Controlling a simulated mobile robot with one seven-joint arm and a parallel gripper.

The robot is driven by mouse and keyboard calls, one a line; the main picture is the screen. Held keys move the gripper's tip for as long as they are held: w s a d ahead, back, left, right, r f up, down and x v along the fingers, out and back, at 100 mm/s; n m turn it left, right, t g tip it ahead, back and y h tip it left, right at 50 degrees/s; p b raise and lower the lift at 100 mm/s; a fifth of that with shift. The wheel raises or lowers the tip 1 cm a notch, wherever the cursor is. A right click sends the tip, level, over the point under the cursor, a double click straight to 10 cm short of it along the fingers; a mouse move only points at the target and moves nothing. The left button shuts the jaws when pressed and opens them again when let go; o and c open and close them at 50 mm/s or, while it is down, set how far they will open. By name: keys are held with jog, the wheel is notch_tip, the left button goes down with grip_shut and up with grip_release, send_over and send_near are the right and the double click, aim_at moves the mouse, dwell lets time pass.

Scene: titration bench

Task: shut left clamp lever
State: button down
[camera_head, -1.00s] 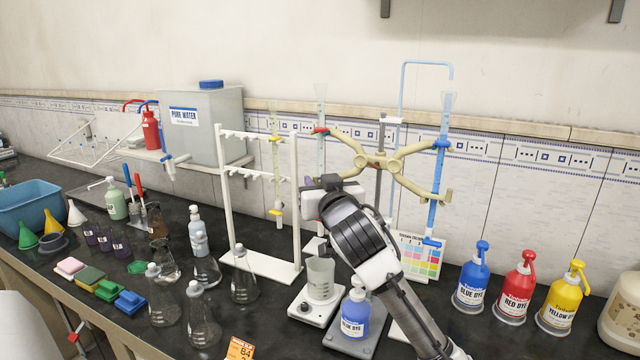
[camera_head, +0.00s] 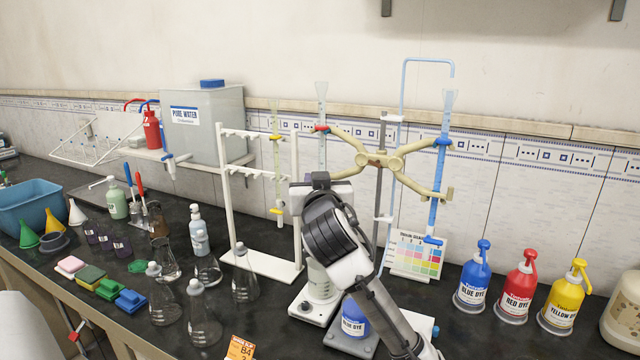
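The tan double clamp (camera_head: 378,159) sits on a grey upright rod (camera_head: 380,200) and has a left and a right arm. The left arm ends at a small red lever (camera_head: 321,129) beside a clear burette (camera_head: 321,100). The right arm meets a blue-filled burette (camera_head: 439,185) at blue fittings. I cannot tell from this view whether the left lever is open or shut. My gripper (camera_head: 318,184) is below the red lever in the picture, apart from it, in front of the lower part of the clear burette. Its fingers are hidden behind my wrist, so their opening does not show.
A white rack (camera_head: 226,200) with a thin burette stands just left of my gripper. A stirrer base (camera_head: 312,308) and a partly hidden blue bottle (camera_head: 353,322) are below my arm. Flasks (camera_head: 205,325) stand front left; dye bottles (camera_head: 515,290) stand right.

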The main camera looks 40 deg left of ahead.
jog(key=w+a+m+t+h, duration=0.1)
jog(key=a+m+h, duration=0.2)
jog(key=m+h, duration=0.4)
jog(key=w+a+m+t+h+p, duration=0.1)
jog(key=a+m+h, duration=0.2)
jog(key=m+h, duration=0.5)
jog(key=shift+w+a+t+h, duration=0.3)
jog(key=shift+a+h, duration=0.05)
jog(key=shift+h, duration=2.95)
jog(key=shift+w+h, duration=0.1)
jog(key=shift+h, duration=0.2)
jog(key=c, duration=1.3)
grip_release()
jog(key=shift+d, duration=0.1)
